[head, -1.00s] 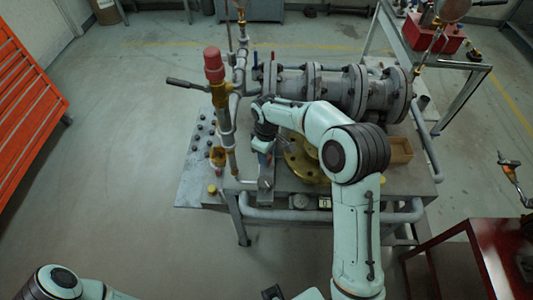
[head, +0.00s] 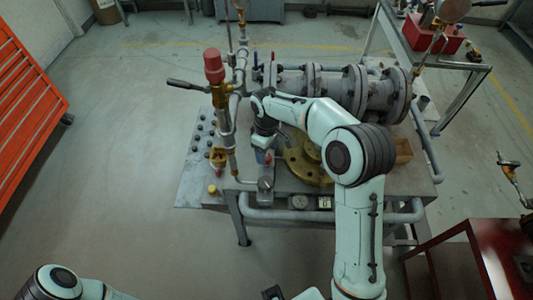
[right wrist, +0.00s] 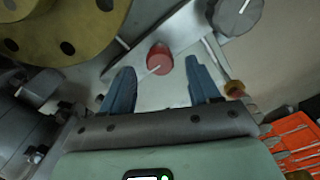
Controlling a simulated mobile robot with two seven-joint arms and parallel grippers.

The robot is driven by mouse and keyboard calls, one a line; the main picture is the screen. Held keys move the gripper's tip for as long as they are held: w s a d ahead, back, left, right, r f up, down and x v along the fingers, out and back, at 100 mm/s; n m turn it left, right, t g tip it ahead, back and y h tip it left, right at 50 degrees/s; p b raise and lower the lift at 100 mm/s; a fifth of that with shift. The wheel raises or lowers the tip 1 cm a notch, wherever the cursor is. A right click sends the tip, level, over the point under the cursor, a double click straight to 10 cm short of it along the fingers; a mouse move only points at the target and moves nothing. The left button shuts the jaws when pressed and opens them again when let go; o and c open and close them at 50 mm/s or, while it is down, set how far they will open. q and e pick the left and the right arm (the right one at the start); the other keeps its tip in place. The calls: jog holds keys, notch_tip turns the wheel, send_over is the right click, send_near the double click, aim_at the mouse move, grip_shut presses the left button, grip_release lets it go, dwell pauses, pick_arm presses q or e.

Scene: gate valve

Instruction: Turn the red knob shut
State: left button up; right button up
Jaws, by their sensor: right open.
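The red knob (right wrist: 159,60) shows in the right wrist view as a small round red dial with a pale pointer line. My right gripper (right wrist: 160,68) is open, with its two blue fingers on either side of the knob. Whether they touch it or how deep they reach, I cannot tell. In the head view my right gripper (head: 262,157) points down over the front of the bench (head: 195,180), and the knob is hidden there by the gripper and arm. My left gripper is not in view.
A grey knob (right wrist: 237,12) sits close by; it also shows in the head view (head: 265,183). A brass flange (head: 302,160) lies to the right of the gripper. An upright pipe with a red cap (head: 213,65) stands to the left. Large grey pipework (head: 340,88) runs behind.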

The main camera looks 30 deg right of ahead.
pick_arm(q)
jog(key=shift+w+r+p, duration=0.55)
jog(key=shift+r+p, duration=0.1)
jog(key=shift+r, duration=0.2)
pick_arm(e)
notch_tip(320, 180, up, 11)
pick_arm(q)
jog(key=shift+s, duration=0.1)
pick_arm(e)
jog(key=shift+f, duration=0.2)
